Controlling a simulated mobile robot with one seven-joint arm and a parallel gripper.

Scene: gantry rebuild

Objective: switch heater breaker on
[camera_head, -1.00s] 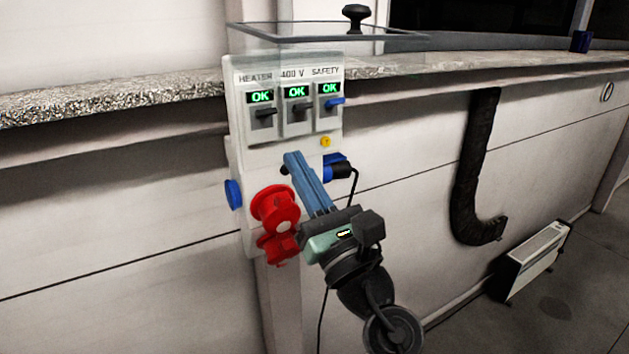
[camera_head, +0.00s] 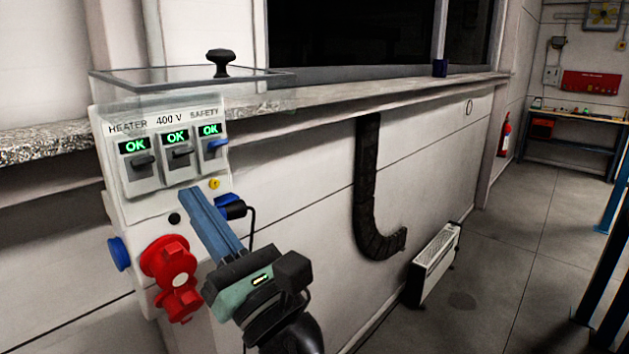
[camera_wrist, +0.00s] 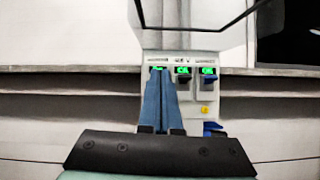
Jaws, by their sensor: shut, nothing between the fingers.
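The heater breaker (camera_head: 141,170) is the leftmost of three on a pale panel, under the label HEATER. Its dark lever (camera_head: 144,160) sticks out below a display with a green OK. The 400 V breaker (camera_head: 180,160) also has a dark lever and reads OK. The safety breaker (camera_head: 213,150) has a blue lever and reads OK. My gripper (camera_head: 190,193) is shut and empty, its blue fingers pointing up at the panel below the breakers in the picture. In the wrist view my gripper (camera_wrist: 160,74) hides most of the heater breaker; contact cannot be told.
A clear cover with a black knob (camera_head: 220,62) is raised above the panel. Red sockets (camera_head: 168,262), a blue socket (camera_head: 119,253) and a blue plug with a black cable (camera_head: 232,207) stick out near my fingers. A ledge (camera_head: 350,92) runs along the wall. Open floor lies right.

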